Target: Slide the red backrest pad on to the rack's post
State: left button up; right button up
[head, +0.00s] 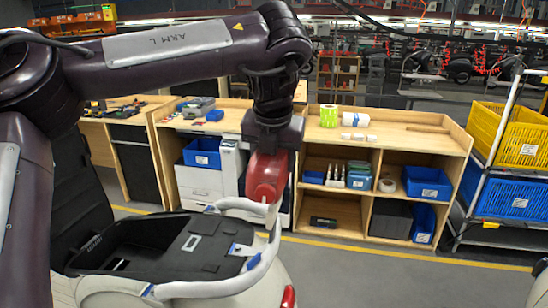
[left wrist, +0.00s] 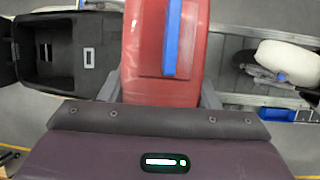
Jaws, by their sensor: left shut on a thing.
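The red backrest pad (head: 266,178) hangs below my left gripper (head: 271,152), which is shut on it. In the left wrist view the pad (left wrist: 150,85) sits between the two grey fingers and has a blue strip along its face. The light grey tubular rack (head: 215,288) curves around the rear of a scooter body, and the pad's lower end is right by its raised bar. I cannot tell whether they touch. The rack's post is not clearly visible, and the pad may hide it. My right gripper is not in view.
The scooter's open black compartment (head: 125,240) lies left of the pad. Behind it stand wooden shelves (head: 385,148) with bottles and blue bins. A cart with yellow and blue crates (head: 512,190) is at the right. The grey floor between is clear.

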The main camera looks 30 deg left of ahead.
pick_arm(q)
jog(key=shift+f, duration=0.35)
jog(key=shift+a+f+b, duration=0.1)
jog(key=shift+f+b, duration=0.45)
jog(key=shift+f, duration=0.55)
jog(key=shift+f, duration=0.2)
jog(key=shift+a+f+b, duration=0.15)
jog(key=shift+f+b, duration=0.4)
jog(key=shift+f, duration=0.8)
jog(key=shift+f, duration=0.1)
jog(key=shift+a+f+b, duration=0.1)
jog(key=shift+f+b, duration=0.4)
jog(key=shift+f, duration=0.8)
jog(key=o, duration=1.3)
jog(key=shift+s, duration=0.15)
